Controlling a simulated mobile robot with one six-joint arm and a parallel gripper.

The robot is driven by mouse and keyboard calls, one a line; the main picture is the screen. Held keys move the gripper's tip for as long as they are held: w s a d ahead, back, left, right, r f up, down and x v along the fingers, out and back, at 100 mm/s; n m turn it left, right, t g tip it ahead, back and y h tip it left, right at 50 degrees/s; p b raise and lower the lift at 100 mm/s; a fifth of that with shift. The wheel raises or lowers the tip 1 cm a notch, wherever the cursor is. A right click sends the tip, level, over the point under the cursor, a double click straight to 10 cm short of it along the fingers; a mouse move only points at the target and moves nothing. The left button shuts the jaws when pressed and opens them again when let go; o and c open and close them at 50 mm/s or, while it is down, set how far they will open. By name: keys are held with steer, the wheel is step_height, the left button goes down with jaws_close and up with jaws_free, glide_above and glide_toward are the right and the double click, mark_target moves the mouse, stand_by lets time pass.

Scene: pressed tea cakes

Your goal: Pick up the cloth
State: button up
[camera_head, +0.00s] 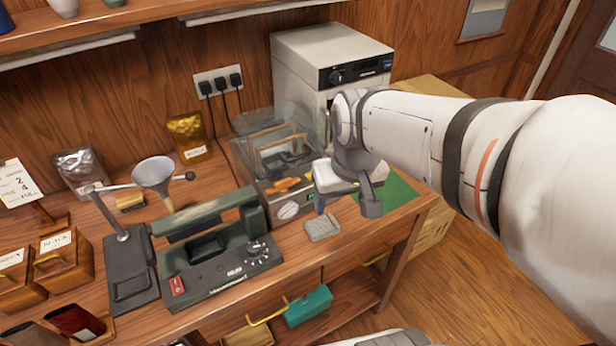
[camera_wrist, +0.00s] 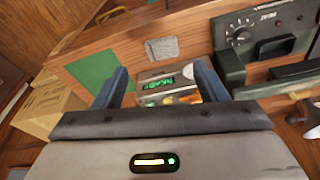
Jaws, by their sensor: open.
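The cloth (camera_head: 322,227) is a small grey folded pad lying flat on the wooden bench, right of the dark green machine and near the front edge. In the wrist view the cloth (camera_wrist: 162,48) lies beyond my fingertips, apart from them. My gripper (camera_head: 345,203) hangs above the bench, just behind and right of the cloth in the head view. In the wrist view its two blue-grey fingers (camera_wrist: 161,68) are spread wide with nothing held between them. The arm hides part of the bench behind it.
The dark green machine (camera_head: 222,262) stands left of the cloth. A device with a green display (camera_wrist: 157,83) lies below my fingers. A green mat (camera_head: 398,191) is to the right. A clear-walled box (camera_head: 272,160) and a white oven (camera_head: 320,62) stand behind.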

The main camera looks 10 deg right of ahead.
mark_target(323, 225)
steer(key=o, duration=0.6)
steer(key=w+f+b, duration=0.1)
steer(key=w+f, duration=0.2)
steer(key=f, duration=0.1)
steer(key=w+f+n+g+b, duration=0.1)
steer(key=w+f+b, duration=0.1)
steer(key=w+f, duration=0.1)
steer(key=w+f+g+b, duration=0.1)
steer(key=w+f+b, duration=0.1)
steer(key=w+f, duration=0.2)
steer(key=shift+w+d+f+n, duration=0.1)
steer(key=shift+d+f+n, duration=0.15)
steer(key=shift+f, duration=0.45)
steer(key=shift+w+a+f, duration=0.15)
steer(key=shift+a+f, duration=0.05)
steer(key=shift+f, duration=1.8)
steer(key=shift+w+a+f, duration=0.1)
steer(key=shift+a+f, duration=0.05)
steer(key=shift+f, duration=1.8)
